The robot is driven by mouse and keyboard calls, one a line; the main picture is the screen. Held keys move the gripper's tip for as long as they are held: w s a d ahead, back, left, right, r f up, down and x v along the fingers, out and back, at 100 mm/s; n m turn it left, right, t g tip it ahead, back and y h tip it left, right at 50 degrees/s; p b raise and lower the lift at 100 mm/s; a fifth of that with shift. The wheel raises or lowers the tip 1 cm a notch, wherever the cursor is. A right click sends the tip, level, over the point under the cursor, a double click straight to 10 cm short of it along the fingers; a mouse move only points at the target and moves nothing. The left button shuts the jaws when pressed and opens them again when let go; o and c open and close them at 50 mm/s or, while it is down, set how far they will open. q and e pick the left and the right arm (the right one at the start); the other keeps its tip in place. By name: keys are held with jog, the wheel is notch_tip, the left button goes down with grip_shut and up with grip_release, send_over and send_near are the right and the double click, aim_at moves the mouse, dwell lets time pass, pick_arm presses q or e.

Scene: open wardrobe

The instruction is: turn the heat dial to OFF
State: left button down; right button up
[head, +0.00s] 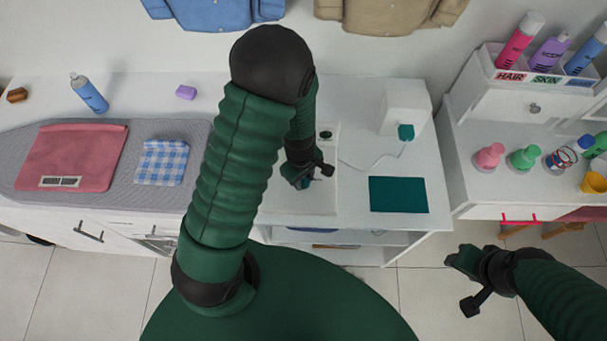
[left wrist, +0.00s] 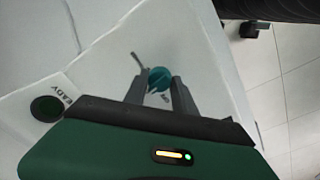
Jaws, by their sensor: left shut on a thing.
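The heat dial (left wrist: 160,79) is a small teal round knob on a white panel, seen in the left wrist view between my left gripper's two fingers. A short grey pointer or lever shows beside it, and dark lettering below is partly hidden. My left gripper (head: 314,180) reaches down onto the white panel (head: 323,205) in the head view and is shut on the dial, which it mostly covers there. I cannot read the dial's setting. My right gripper (head: 461,283) hangs open and empty over the floor at the lower right, far from the dial.
A dark round lamp (left wrist: 47,108) marked "EADY", its first letter hidden, sits near the dial. A white box (head: 404,106) with a teal part and cord, and a teal mat (head: 398,195), lie right. An ironing board (head: 110,200) holds a red garment and checked cloth.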

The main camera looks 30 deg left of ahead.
pick_arm(q)
jog(key=n+p, duration=0.1)
jog(key=n, duration=0.1)
jog(key=n+p, duration=0.1)
jog(key=n, duration=0.1)
jog(key=n+p, duration=0.1)
jog(key=n, duration=0.1)
jog(key=shift+w+r+p, duration=0.1)
jog(key=shift+r+p, duration=0.15)
jog(key=shift+p, duration=0.15)
jog(key=n+p, duration=0.2)
jog(key=n, duration=0.2)
jog(key=shift+y, duration=0.3)
jog(key=shift+w+f+n+p, duration=0.1)
jog(key=shift+n+p, duration=0.55)
jog(key=shift+n, duration=0.25)
jog(key=c, duration=1.4)
grip_release()
jog(key=o, duration=0.4)
jog(key=shift+f, duration=0.1)
jog(key=shift+c, duration=0.2)
